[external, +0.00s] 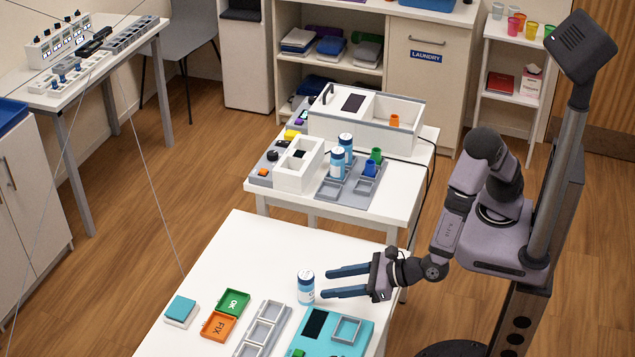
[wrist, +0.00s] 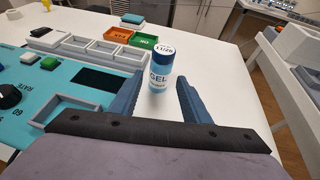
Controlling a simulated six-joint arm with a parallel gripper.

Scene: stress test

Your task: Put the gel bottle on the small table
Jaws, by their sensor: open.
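The gel bottle (external: 306,288), white with a blue cap and blue base, stands upright on the near white table (external: 250,245). In the wrist view the bottle (wrist: 160,70) shows the word GEL and stands in the gap near the fingertips. My gripper (external: 325,283) is open and level, with its blue fingers pointing left at the bottle. In the wrist view my gripper (wrist: 161,80) has one finger on each side of the bottle's line; contact cannot be told. A smaller white table (external: 407,192) stands behind the near one.
The smaller table holds a grey tray (external: 345,196), two similar bottles (external: 337,162) and a white box (external: 365,132). Beside the gel bottle are a teal panel (external: 362,344), grey bins (external: 266,325), and green OK (external: 233,302) and orange FIX (external: 218,327) trays.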

